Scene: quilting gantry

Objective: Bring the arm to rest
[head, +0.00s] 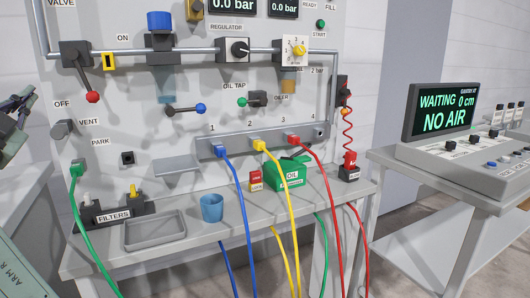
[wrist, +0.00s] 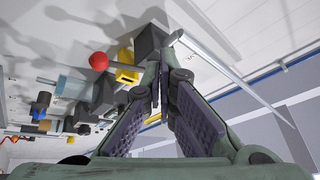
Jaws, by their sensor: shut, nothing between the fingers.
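My gripper (wrist: 165,75) is shut and empty in the wrist view, its two green-grey fingers with purple ridged pads meeting at the tips. The black valve block (wrist: 150,40), a yellow tag (wrist: 127,56) and a red ball knob (wrist: 98,61) show beyond and left of the fingers. I cannot tell how far the fingertips are from them.
The panel carries the red-knobbed valve (head: 92,97), regulator (head: 234,50) and a manifold with blue, yellow and red hoses. The bench holds a blue cup (head: 212,207), grey tray (head: 154,231) and green oil box (head: 288,174). A console (head: 442,112) at right reads "WAITING 0 cm NO AIR".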

